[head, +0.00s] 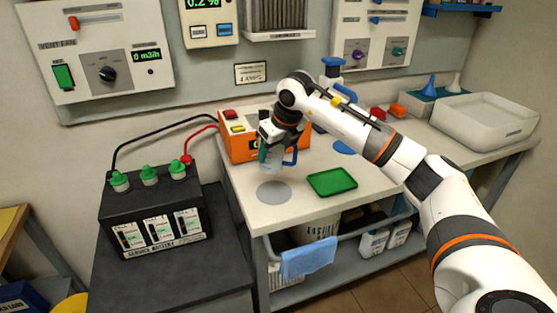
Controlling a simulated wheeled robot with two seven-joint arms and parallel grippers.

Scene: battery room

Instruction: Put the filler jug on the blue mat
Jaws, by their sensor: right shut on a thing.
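The filler jug (271,159) is a clear, pale vessel with a blue handle, upright in front of the orange box on the bench. My right gripper (270,143) is shut on it from above and hides its top. It shows above and behind a grey round mat; I cannot tell how high its base is over the bench. The blue mat (344,147) is a round patch on the bench to the right of the jug, partly hidden by my right arm. My left gripper is not in view.
A green square mat (332,182) and the grey round mat (273,192) lie near the bench front. The orange box (238,148) stands behind the jug. A white basin (485,119) is far right; a black battery (155,216) stands left.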

